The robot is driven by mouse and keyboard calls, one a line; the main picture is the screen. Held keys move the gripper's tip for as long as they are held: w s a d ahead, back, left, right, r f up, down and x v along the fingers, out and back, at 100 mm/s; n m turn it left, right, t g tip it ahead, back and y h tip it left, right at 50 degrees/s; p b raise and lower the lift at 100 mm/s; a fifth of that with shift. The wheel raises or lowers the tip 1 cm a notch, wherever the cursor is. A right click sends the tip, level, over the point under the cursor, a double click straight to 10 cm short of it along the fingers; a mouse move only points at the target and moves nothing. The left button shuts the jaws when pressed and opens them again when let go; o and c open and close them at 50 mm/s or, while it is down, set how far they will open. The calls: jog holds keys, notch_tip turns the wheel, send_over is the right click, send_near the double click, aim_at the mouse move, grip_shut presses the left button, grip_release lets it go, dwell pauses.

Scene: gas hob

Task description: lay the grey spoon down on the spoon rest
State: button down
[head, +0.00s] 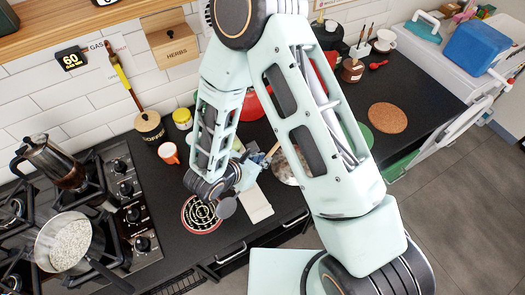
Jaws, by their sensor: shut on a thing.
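My gripper (255,165) is low over the dark worktop, right of the wrist, and partly hidden by my arm. It is shut on the grey spoon (226,207), whose round, dark grey bowl shows below the wrist. Most of the handle is hidden at the gripper. The bowl appears just right of a round trivet with a red rim (200,214). A cream, flat, oblong piece (256,206), which looks like the spoon rest, lies right of the bowl. I cannot tell the spoon's height above the worktop.
The gas hob with a pan of rice (70,245) and a moka pot (52,162) is at the left. An orange cup (169,153), a coffee jar (150,127) and a yellow-lidded jar (183,119) stand behind the trivet. A cork mat (387,117) lies at the right.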

jog(key=shift+s+a+f+b, duration=0.1)
jog(key=shift+a+f+b, duration=0.3)
jog(key=shift+f, duration=0.35)
jog(key=shift+s+a+f+b, duration=0.1)
jog(key=shift+a+f+b, duration=0.2)
jog(key=shift+f, duration=0.5)
jog(key=shift+s+a+f+b, duration=0.1)
jog(key=shift+a+f+b, duration=0.3)
jog(key=shift+f, duration=0.35)
jog(key=shift+d+f+b, duration=0.1)
jog(key=shift+f+b, duration=0.95)
jog(key=shift+b, duration=0.2)
jog(key=c, duration=1.9)
grip_release()
jog(key=v, duration=1.2)
jog(key=shift+w+d+r, duration=0.15)
jog(key=shift+r, duration=0.1)
